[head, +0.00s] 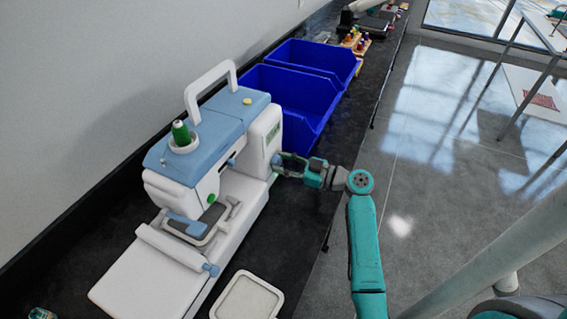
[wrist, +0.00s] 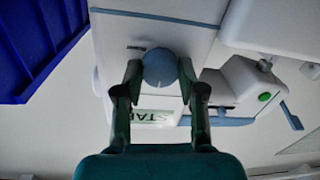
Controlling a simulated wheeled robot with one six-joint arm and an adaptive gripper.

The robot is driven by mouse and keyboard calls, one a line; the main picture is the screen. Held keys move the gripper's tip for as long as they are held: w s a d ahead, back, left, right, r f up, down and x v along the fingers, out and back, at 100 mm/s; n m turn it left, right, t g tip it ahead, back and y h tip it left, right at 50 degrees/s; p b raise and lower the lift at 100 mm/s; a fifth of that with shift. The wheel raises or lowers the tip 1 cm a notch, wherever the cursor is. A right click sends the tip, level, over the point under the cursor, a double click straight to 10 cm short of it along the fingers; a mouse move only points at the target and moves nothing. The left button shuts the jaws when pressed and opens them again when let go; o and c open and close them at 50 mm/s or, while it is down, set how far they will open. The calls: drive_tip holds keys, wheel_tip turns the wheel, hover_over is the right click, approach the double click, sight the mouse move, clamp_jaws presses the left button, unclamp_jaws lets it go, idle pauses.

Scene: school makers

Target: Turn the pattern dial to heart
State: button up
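The white and blue sewing machine (head: 215,140) stands on the dark counter in the head view. The pattern dial (wrist: 160,68) is a round blue knob with a small pale mark near its lower middle, on the white panel in the wrist view. My gripper (wrist: 160,72) has one finger on each side of the dial, and both fingertips appear to meet its edges. In the head view my gripper (head: 277,165) is at the right end of the machine, and the dial is hidden there. I cannot make out any pattern symbols around the dial.
Blue bins (head: 290,95) stand behind the machine along the wall. A pale tray (head: 247,298) lies on the counter in front. A green thread spool (head: 181,133) sits on top of the machine. Open floor lies to the right.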

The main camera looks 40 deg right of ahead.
drive_tip(key=shift+c, duration=1.4)
drive_tip(key=m, duration=0.6)
drive_tip(key=shift+t, duration=0.3)
drive_tip(key=m, duration=0.6)
drive_tip(key=shift+f, duration=0.1)
drive_tip(key=o, duration=1.1)
drive_tip(key=shift+o, duration=0.2)
